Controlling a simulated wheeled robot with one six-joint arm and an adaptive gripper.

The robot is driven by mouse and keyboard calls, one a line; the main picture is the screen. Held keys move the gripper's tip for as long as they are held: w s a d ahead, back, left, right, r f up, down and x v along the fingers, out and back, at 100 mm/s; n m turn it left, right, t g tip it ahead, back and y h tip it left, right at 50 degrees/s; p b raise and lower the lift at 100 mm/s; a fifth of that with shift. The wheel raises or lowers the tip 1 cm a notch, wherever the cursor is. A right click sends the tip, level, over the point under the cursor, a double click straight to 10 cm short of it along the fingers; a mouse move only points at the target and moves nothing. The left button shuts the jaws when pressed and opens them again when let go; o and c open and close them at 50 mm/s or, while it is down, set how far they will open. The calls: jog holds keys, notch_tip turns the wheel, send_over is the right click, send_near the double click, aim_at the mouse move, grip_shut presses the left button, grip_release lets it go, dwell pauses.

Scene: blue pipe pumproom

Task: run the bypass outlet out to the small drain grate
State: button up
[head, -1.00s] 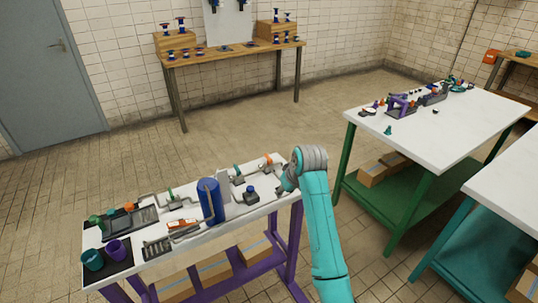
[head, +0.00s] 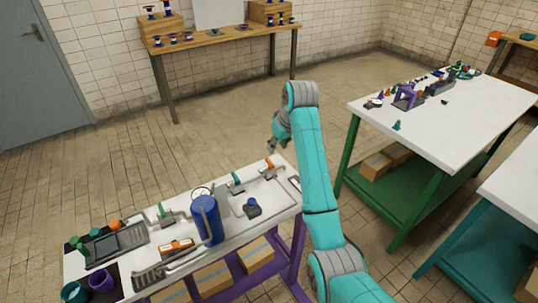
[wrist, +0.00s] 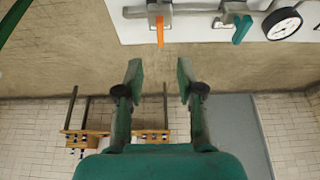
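The pipe bench (head: 228,240) has a white top and carries a blue tank (head: 208,220) with grey pipe runs. An orange handle (head: 270,163), a teal handle (head: 236,178) and a green handle (head: 161,210) sit along its far side. In the wrist view the orange handle (wrist: 160,31) and teal handle (wrist: 242,30) show. A larger dark grate (head: 120,239) and a smaller slotted one (head: 150,277) lie toward the left. I cannot tell which pipe end is the bypass outlet. My gripper (wrist: 159,72) is open and empty, above and beyond the bench's far right edge (head: 273,144).
A round gauge (wrist: 284,23) stands beside the teal handle. Teal and purple cups (head: 101,281) sit at the bench's left end. A green-legged table (head: 455,120) stands right. Open floor lies behind the bench.

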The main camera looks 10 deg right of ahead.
aim_at(270, 161)
jog(key=x, duration=1)
jog(key=shift+f, duration=0.15)
jog(key=shift+c, duration=0.2)
grip_shut()
